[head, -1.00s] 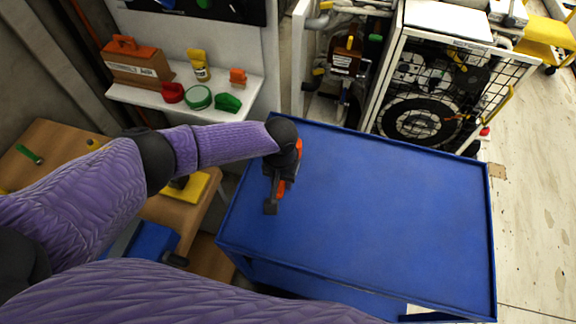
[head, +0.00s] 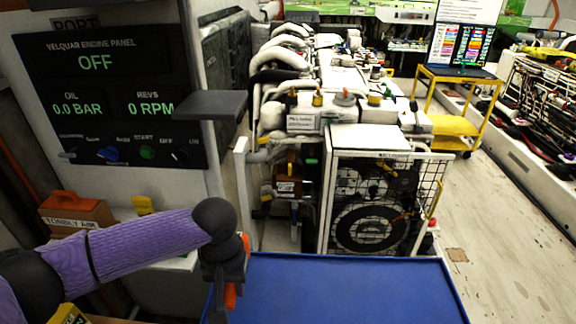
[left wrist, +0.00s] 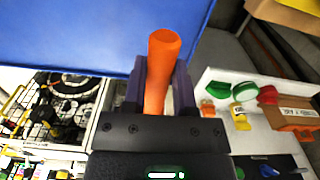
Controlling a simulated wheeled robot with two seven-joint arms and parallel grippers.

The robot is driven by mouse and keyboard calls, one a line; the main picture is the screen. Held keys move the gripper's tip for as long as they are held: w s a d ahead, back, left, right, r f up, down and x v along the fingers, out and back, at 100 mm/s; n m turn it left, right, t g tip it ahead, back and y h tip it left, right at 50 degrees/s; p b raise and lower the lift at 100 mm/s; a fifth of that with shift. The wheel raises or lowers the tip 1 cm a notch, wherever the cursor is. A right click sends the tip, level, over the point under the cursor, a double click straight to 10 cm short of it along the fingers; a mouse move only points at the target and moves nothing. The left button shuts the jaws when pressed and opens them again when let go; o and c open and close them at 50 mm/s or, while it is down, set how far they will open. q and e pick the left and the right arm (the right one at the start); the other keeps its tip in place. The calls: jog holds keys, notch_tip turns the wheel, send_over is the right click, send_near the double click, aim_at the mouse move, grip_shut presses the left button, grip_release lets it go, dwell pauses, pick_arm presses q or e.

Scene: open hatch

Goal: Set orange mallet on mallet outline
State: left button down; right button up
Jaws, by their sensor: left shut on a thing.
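My left gripper (head: 226,285) is shut on an orange piece, taken to be the orange mallet (head: 245,247). It is held at the left edge of the blue cart top, mostly hidden by my gripper in the head view. In the left wrist view an orange rounded bar (left wrist: 160,65) stands between the two dark fingers (left wrist: 157,90). I cannot make out the mallet's head. No mallet outline can be made out in either view. My right gripper is not in view.
The blue cart top (head: 340,290) is bare where it shows. Behind it stand a caged fan unit (head: 372,226) and engine pipes. At left are the engine panel (head: 100,95), a dark grey flat piece (head: 210,105) jutting out, and an orange-handled box (head: 75,212).

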pick_arm(q)
jog(key=s+a+r+b, duration=0.2)
jog(key=s+r, duration=0.3)
jog(key=r, duration=0.2)
jog(key=shift+a+r, duration=0.2)
jog(key=shift+a, duration=0.15)
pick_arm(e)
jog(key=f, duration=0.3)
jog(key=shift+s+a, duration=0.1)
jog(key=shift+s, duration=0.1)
pick_arm(q)
jog(key=shift+s, duration=0.1)
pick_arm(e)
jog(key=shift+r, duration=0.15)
